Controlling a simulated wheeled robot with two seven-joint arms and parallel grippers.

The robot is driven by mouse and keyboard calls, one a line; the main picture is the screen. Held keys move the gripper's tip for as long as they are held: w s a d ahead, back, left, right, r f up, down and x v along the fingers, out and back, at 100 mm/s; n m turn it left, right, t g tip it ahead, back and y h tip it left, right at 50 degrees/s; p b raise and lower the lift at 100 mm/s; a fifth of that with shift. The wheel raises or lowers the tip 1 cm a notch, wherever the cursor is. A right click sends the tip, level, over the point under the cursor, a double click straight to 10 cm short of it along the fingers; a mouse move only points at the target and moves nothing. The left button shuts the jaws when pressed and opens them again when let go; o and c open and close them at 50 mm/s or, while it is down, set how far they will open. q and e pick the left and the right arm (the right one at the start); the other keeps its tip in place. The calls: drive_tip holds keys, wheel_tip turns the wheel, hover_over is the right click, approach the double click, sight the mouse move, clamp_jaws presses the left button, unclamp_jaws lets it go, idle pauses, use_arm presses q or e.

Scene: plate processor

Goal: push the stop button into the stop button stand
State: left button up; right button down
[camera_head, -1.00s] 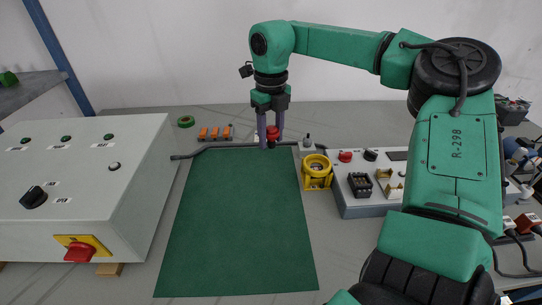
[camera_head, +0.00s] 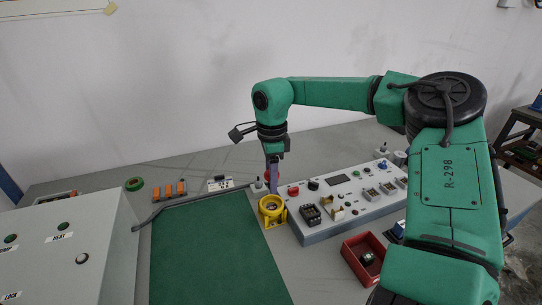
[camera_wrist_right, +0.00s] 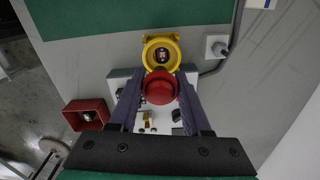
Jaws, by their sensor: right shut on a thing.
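My right gripper (camera_head: 273,188) is shut on the red stop button (camera_wrist_right: 160,88), which sits between its two purple fingers. In the head view the fingers mostly hide the button. The yellow stop button stand (camera_head: 271,209) is on the table at the corner of the green mat. It also shows in the right wrist view (camera_wrist_right: 148,62), where its round opening is visible just beyond the button. In the head view the fingertips are just behind and above the stand. I cannot tell whether the button touches it. My left gripper is not in view.
A grey control panel (camera_head: 320,229) with buttons and switches stands close right of the stand. A red bin (camera_head: 349,262) is in front of it. The green mat (camera_head: 208,255) is clear. A grey cabinet (camera_head: 103,240) stands at left.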

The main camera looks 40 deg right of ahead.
drive_tip(key=shift+d+f, duration=0.1)
drive_tip(key=shift+f, duration=0.35)
wheel_tip(320, 180, down, 5)
drive_tip(key=b, duration=0.3)
drive_tip(key=shift+w+r+b, duration=0.1)
drive_tip(key=shift+b, duration=0.3)
drive_tip(key=shift+f, duration=0.3)
use_arm(q)
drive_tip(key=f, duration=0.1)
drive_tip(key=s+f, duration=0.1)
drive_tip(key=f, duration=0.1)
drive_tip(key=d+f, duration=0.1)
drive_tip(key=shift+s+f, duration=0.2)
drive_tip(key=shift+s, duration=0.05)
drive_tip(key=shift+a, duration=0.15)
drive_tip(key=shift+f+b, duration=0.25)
drive_tip(key=shift+b, duration=0.15)
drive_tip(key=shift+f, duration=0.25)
use_arm(e)
drive_tip(key=shift+f, duration=0.2)
